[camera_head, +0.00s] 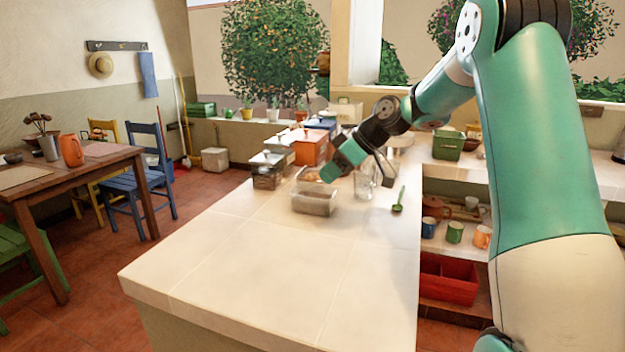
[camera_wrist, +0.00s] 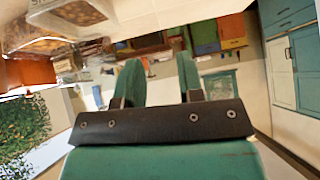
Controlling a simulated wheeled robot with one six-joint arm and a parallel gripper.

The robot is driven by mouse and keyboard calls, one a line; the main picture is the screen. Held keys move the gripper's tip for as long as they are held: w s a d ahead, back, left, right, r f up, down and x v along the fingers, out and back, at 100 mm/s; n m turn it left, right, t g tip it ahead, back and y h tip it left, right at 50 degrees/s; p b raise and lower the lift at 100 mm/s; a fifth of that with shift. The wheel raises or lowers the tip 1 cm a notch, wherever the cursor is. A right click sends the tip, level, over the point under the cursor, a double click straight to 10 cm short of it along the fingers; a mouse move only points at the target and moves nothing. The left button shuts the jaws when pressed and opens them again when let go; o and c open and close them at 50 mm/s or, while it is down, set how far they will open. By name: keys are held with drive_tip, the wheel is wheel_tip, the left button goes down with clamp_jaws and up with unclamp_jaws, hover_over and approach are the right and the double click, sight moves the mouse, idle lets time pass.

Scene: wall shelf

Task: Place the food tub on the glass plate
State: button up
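A clear rectangular tub (camera_head: 315,202), probably the food tub, sits on the pale tiled counter. A clear container with brownish contents (camera_wrist: 68,14) shows at the upper left of the wrist view; I cannot tell for certain that it is the same tub. I cannot make out the glass plate with certainty. My gripper (camera_head: 340,162) is above the counter, just behind and right of the tub in the head view. In the wrist view, its two green fingers (camera_wrist: 158,80) stand apart with nothing held between them.
A glass jar (camera_head: 366,183) and a green spoon (camera_head: 399,200) are right of the tub. Boxes, including an orange one (camera_head: 311,148), stand behind it. The counter's front (camera_head: 260,275) is clear. Shelves with mugs (camera_head: 455,232) and a red crate (camera_head: 448,280) are at right.

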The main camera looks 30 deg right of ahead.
drive_tip(key=t+p, duration=0.1)
approach(314, 200)
drive_tip(key=w+a, duration=0.1)
drive_tip(key=w+a+f+p, duration=0.1)
drive_tip(key=w+p, duration=0.1)
drive_tip(key=shift+w+a+f, duration=0.2)
drive_tip(key=shift+a+f, duration=0.15)
drive_tip(key=shift+a, duration=0.05)
drive_tip(key=p+x, duration=0.2)
drive_tip(key=x, duration=0.4)
drive_tip(key=shift+w+f, duration=0.1)
drive_tip(key=shift+f, duration=0.2)
clamp_jaws()
